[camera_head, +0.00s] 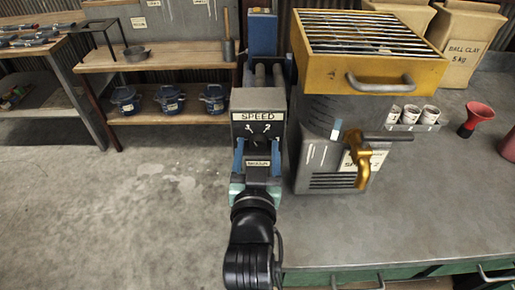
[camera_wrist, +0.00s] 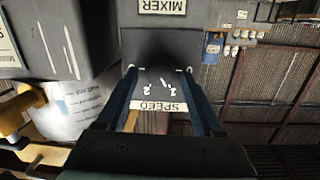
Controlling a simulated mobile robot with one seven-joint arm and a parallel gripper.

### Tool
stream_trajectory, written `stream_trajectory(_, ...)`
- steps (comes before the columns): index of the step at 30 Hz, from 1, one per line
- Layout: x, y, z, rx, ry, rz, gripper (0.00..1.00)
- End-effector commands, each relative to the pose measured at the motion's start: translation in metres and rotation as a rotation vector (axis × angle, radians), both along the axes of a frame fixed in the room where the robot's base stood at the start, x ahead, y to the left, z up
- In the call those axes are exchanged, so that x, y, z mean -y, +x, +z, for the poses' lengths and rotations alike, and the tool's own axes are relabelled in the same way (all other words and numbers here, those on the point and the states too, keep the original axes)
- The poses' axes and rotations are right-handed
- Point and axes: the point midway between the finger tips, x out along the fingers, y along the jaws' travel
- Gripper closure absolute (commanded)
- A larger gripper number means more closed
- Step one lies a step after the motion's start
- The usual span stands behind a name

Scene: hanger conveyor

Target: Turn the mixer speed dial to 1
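The grey mixer control box (camera_head: 258,103) carries a SPEED label (camera_head: 258,116); the label shows upside down in the wrist view (camera_wrist: 157,106). Its dark panel has white number marks, a 2 and what looks like a 1, with a short white line (camera_wrist: 163,82) between them. The dial is dark against the dark panel, so its outline and exact setting are hard to tell. My gripper (camera_head: 257,147) is in front of the panel, its blue fingers spread to either side of the marks. In the wrist view my gripper (camera_wrist: 160,72) is open, with no clear contact on the dial.
A grey machine with a yellow slatted top (camera_head: 370,50) and a brass tap (camera_head: 362,165) stands close right of the box. White cups (camera_head: 411,114) and a red funnel (camera_head: 478,117) are farther right on the bench. Blue pots (camera_head: 170,99) sit on a shelf; the left floor is clear.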

Motion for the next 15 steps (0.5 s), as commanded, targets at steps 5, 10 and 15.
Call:
stream_trajectory(5,0.0,0.0,0.0,0.0,-0.001,0.0,0.27)
stream_trajectory(10,0.0,-0.002,0.0,-0.001,-0.001,0.0,0.27)
stream_trajectory(15,-0.001,-0.018,0.0,-0.001,-0.001,0.0,0.27)
